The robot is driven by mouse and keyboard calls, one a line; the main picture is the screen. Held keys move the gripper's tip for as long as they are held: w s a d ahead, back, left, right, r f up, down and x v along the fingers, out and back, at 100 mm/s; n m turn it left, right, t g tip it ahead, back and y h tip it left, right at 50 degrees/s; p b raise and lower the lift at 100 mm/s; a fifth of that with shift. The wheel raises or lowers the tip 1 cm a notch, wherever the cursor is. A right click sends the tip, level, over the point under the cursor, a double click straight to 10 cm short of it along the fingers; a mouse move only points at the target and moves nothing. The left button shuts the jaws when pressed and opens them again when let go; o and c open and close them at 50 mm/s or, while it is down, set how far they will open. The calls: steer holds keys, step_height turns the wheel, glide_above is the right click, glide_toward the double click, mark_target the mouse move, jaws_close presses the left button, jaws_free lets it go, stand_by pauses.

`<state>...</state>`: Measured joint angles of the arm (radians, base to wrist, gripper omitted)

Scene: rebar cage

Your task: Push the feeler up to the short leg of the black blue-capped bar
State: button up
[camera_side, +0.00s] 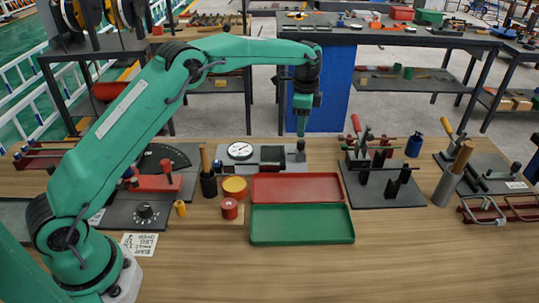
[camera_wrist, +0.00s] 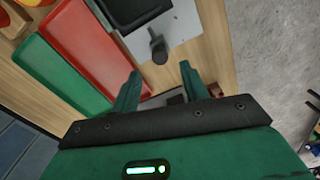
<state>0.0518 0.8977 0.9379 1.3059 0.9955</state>
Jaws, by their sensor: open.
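My gripper (camera_side: 301,124) hangs pointing down over the back of the wooden table, above the right end of a grey gauge plate (camera_side: 225,161). Its two fingers are apart, with nothing held between them in the wrist view (camera_wrist: 160,74). The plate carries a white dial (camera_side: 240,150), a black block (camera_side: 272,155) and a dark knobbed post (camera_side: 300,148). In the wrist view the post (camera_wrist: 158,46) stands just beyond the fingertips. I cannot tell which part is the feeler. I cannot make out a black bar with a blue cap or its short leg.
A red tray (camera_side: 297,187) and a green tray (camera_side: 302,225) lie in front of the gauge plate. A black plate with clamps (camera_side: 380,185) stands to the right. A dark holder with a wooden handle (camera_side: 207,180) stands left.

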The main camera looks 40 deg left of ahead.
mark_target(301, 141)
steer(key=shift+f, duration=2.95)
jaws_close()
